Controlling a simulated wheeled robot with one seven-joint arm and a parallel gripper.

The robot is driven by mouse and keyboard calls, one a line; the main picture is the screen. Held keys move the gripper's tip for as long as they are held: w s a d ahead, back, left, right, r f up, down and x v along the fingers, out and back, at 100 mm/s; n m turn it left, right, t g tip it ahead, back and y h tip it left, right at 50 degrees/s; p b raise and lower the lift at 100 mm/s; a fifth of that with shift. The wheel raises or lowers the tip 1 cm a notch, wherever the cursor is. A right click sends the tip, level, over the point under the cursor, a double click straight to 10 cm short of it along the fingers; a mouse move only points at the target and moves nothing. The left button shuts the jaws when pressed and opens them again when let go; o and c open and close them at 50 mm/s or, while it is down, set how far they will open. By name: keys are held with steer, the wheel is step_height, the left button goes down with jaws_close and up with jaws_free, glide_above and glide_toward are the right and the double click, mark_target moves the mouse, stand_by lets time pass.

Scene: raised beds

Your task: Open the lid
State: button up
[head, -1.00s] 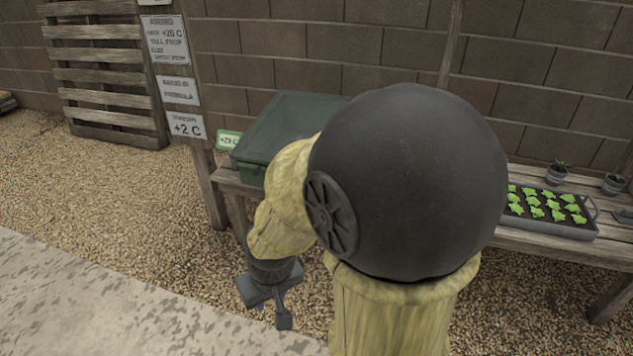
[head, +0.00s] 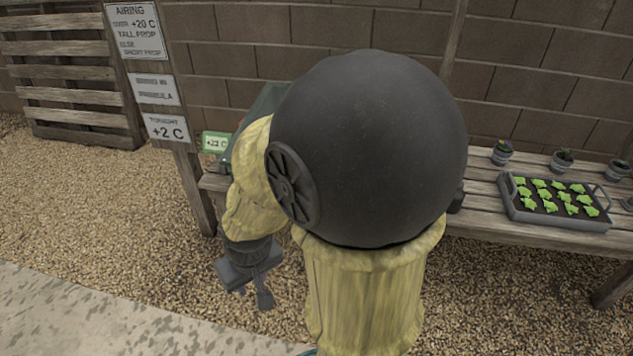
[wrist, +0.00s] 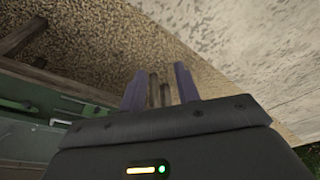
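A green box with a lid (head: 262,103) stands on the wooden bench, mostly hidden behind my arm in the head view. In the wrist view a green box side with metal fittings (wrist: 30,125) lies at the left. I cannot tell from the visible part whether the lid is raised. My gripper (head: 252,285) hangs low in front of the bench, pointing down, apart from the box. In the wrist view its two purple fingers (wrist: 160,90) stand apart. Two thin brown wooden pieces show between them, and I cannot tell how far away they are.
A post carries signs (head: 137,30) about airing, tall prop and short prop, and one reading +2 C. A small green display (head: 216,142) reads about +22 C. A seedling tray (head: 555,220) and several pots stand on the bench (head: 480,187) at right. Gravel and paving lie in front.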

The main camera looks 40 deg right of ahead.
steer(key=w+d+f+t+h, duration=0.2)
steer(key=w+f, duration=0.1)
steer(key=w, duration=0.4)
steer(key=w+d+f+t+h, duration=0.1)
steer(key=w+d+f+t, duration=0.2)
steer(key=w, duration=0.5)
steer(key=d+n+g+h, duration=0.2)
steer(key=d+n+h, duration=0.2)
steer(key=d+h, duration=0.8)
steer(key=shift+s+f+h+p, duration=0.3)
steer(key=shift+s+h+p, duration=0.1)
steer(key=shift+h, duration=0.3)
steer(key=shift+d, duration=0.1)
steer(key=b+x, duration=0.5)
steer(key=x, duration=1.2)
steer(key=shift+s+d+f+b, duration=0.1)
steer(key=shift+d+f+b, duration=0.05)
steer(key=shift+d+b, duration=0.15)
